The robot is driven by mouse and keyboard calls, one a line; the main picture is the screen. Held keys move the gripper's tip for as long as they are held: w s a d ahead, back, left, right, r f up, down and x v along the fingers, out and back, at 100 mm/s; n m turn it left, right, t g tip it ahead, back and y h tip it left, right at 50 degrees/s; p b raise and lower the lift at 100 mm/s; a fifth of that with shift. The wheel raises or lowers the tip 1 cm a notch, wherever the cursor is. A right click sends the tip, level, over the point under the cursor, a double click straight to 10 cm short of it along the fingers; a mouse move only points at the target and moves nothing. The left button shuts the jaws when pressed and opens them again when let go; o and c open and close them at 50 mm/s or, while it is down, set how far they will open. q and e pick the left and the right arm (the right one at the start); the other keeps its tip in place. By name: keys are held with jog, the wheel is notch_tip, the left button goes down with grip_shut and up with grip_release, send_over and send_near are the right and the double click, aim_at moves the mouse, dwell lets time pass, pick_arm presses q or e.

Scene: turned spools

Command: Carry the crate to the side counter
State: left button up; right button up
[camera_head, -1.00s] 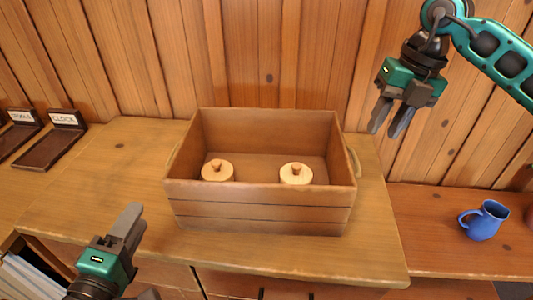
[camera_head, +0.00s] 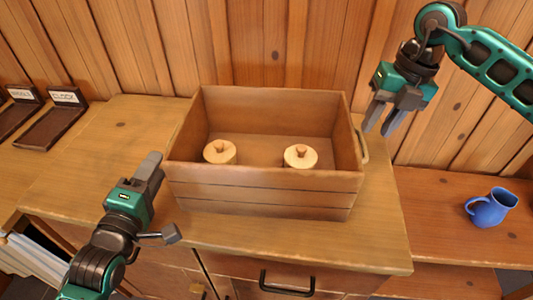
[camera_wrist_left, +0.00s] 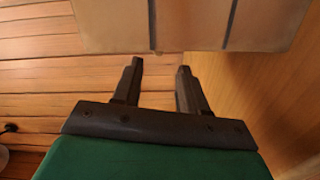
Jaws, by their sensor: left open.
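The wooden crate (camera_head: 260,200) stands upright on the higher wooden counter (camera_head: 90,170). Two pale round lidded pieces with small knobs, the left one (camera_head: 220,152) and the right one (camera_head: 300,157), are inside it. A loop handle (camera_head: 362,147) shows on the crate's right end. My left gripper (camera_head: 152,166) is open and empty just left of the crate's front left corner. In the left wrist view its fingers (camera_wrist_left: 159,66) are apart, with a grooved pale panel, seemingly the crate's wall (camera_wrist_left: 190,20), ahead. My right gripper (camera_head: 380,130) is open and empty, above and right of the right handle.
A lower side counter (camera_head: 440,215) lies to the right, with a blue mug (camera_head: 491,207) on it and clear wood left of the mug. Dark labelled trays (camera_head: 55,120) stand at the far left. A plank wall (camera_head: 270,40) closes the back. Drawers with handles (camera_head: 287,290) are below the counter.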

aim_at(168, 144)
pick_arm(q)
jog(key=w, duration=0.5)
jog(key=w+d, duration=0.1)
jog(key=w, duration=0.1)
jog(key=shift+w, duration=0.15)
pick_arm(e)
jog(key=f, duration=0.3)
jog(key=a+f, duration=0.1)
jog(key=f, duration=0.3)
jog(key=shift+w+a+f, duration=0.1)
jog(key=shift+a, duration=0.1)
pick_arm(q)
jog(key=shift+c, duration=0.2)
pick_arm(e)
jog(key=shift+c, duration=0.3)
pick_arm(q)
jog(key=c, duration=0.4)
pick_arm(e)
jog(key=c, duration=0.4)
pick_arm(q)
grip_shut()
pick_arm(e)
grip_shut()
pick_arm(q)
jog(key=shift+r, duration=0.2)
pick_arm(e)
jog(key=shift+r, duration=0.25)
